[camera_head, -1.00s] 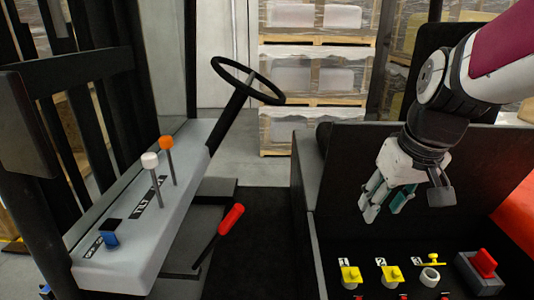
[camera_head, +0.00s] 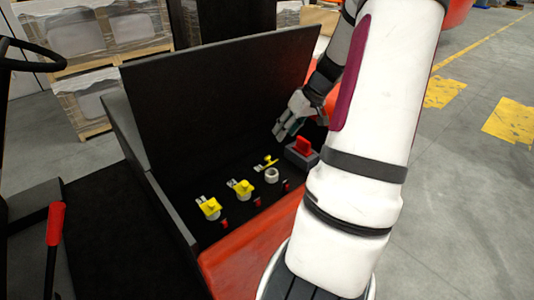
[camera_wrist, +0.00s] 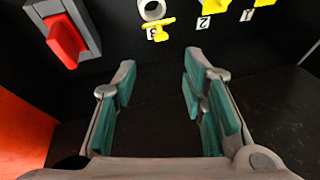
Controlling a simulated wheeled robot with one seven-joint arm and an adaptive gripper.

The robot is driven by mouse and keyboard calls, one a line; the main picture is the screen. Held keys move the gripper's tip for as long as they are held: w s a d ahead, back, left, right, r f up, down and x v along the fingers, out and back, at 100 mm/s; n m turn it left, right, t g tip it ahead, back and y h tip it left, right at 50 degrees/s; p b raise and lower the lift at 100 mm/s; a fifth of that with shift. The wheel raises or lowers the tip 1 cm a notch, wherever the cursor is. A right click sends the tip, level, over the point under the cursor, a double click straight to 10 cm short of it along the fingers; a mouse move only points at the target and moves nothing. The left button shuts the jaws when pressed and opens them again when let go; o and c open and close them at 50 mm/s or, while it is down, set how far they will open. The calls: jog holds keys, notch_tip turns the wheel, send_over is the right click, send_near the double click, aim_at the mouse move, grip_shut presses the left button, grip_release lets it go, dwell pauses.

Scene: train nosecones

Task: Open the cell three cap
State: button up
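The cell three filler is a white ring (camera_head: 271,175) with its mouth uncovered. Its yellow cap (camera_head: 268,162) stands swung back behind the ring, toward the upright black panel. In the wrist view the ring (camera_wrist: 152,9) shows at the top, with the yellow cap (camera_wrist: 160,27) next to it, partly over the 3 label. My gripper (camera_head: 282,134) is above and behind the cell row, near the black panel. In the wrist view my gripper (camera_wrist: 160,75) has its fingers spread with nothing between them, apart from the cap.
Yellow caps cover cell one (camera_head: 209,208) and cell two (camera_head: 241,187). A red switch on a grey block (camera_head: 303,150) stands right of cell three. The black panel (camera_head: 215,95) rises behind the cells. A red-handled lever (camera_head: 55,223) is at left.

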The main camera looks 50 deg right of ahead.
jog(key=x, duration=1.2)
jog(key=shift+w+a+f, duration=0.15)
jog(key=shift+w, duration=0.05)
grip_shut()
